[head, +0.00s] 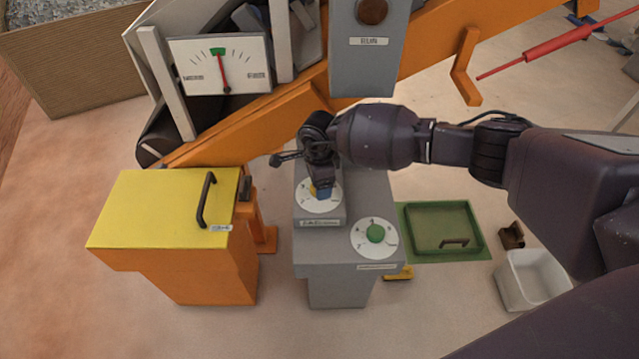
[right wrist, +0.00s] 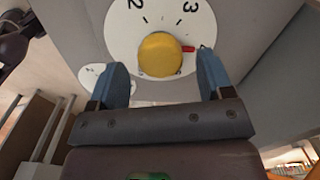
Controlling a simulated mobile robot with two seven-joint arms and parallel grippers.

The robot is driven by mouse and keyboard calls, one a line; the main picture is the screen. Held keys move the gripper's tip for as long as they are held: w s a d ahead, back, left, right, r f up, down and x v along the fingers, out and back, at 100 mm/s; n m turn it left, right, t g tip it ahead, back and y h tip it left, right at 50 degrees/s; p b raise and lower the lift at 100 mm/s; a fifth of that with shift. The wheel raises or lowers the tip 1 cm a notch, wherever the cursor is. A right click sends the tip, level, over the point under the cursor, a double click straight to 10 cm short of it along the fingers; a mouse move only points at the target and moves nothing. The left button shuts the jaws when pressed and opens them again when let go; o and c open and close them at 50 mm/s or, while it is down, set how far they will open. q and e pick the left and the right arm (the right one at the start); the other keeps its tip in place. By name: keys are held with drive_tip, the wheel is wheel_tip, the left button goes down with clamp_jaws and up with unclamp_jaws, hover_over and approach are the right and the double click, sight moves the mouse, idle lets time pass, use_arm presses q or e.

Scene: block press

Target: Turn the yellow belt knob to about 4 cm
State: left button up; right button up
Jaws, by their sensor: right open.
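The yellow belt knob (right wrist: 159,53) sits on a white round dial (right wrist: 122,40) with the numbers 2 and 3 showing. Its red pointer (right wrist: 188,49) points right, past the 3; the exact reading is hard to tell. In the head view the dial (head: 313,205) is on the grey control stand (head: 322,258), and my gripper hides most of the knob. My right gripper (right wrist: 164,82) is open, its two blue fingers either side of the knob in the picture. I cannot tell whether they touch it. In the head view the right gripper (head: 321,190) is above the dial. My left gripper is not in view.
A second dial with a green knob (head: 375,233) is close by on the stand. A yellow-lidded orange box (head: 170,210) stands left. A gauge (head: 221,65) and orange beam (head: 425,45) are behind. A green tray (head: 470,254) and white bin (head: 530,285) lie right.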

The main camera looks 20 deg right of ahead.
wheel_tip(320, 180, up, 9)
drive_tip(key=p, duration=0.2)
drive_tip(key=shift+r, duration=0.15)
idle(0.4)
